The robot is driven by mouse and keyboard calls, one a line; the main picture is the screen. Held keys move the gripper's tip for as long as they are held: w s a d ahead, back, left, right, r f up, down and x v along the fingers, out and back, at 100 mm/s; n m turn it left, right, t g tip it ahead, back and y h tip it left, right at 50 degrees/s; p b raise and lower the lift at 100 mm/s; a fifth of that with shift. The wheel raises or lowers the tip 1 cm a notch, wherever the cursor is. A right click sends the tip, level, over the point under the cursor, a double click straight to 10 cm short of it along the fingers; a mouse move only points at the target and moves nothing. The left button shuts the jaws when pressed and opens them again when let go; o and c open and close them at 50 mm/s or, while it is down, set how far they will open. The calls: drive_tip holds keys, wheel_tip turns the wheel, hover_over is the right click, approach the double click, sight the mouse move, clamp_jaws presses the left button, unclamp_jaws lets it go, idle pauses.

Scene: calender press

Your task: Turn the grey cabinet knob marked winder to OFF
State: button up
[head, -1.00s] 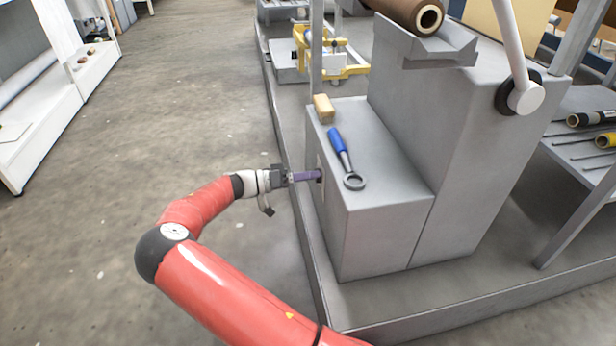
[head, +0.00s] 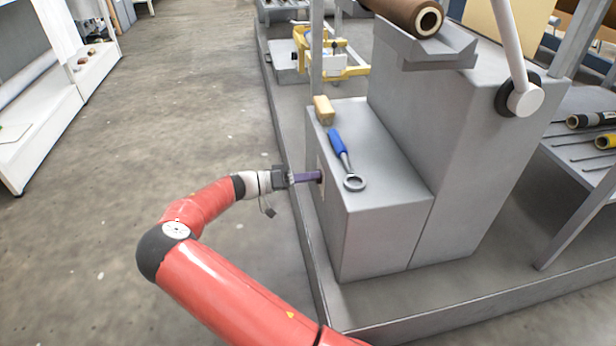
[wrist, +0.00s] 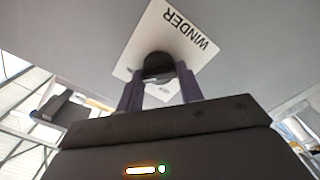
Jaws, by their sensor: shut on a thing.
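The grey cabinet (head: 385,235) stands on the platform in the head view. Its left face carries a white plate (wrist: 140,40) lettered WINDER, seen tilted in the wrist view. A dark knob (wrist: 158,64) sticks out of the plate. My gripper (wrist: 160,82) is shut on the knob, with one purple finger on each side of it. In the head view my gripper (head: 316,177) reaches the cabinet's left face from the left. The knob's pointer is hidden, and I cannot read which position it is at. Part of the plate is covered by knob and fingers.
A blue-handled ring wrench (head: 345,160) and a tan block (head: 323,109) lie on the cabinet top. A taller grey housing (head: 430,130) with a brown roll (head: 405,12) rises behind. The floor (head: 150,120) left of the platform is clear.

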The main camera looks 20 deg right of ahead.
drive_tip(key=shift+f+n+p, duration=0.2)
drive_tip(key=shift+n+p, duration=3.05)
drive_tip(key=shift+n, duration=5.35)
drive_tip(key=o, duration=1)
drive_tip(key=w+a, duration=0.1)
drive_tip(key=a, duration=0.6)
drive_tip(key=shift+w+a, duration=0.25)
drive_tip(key=shift+a, duration=0.05)
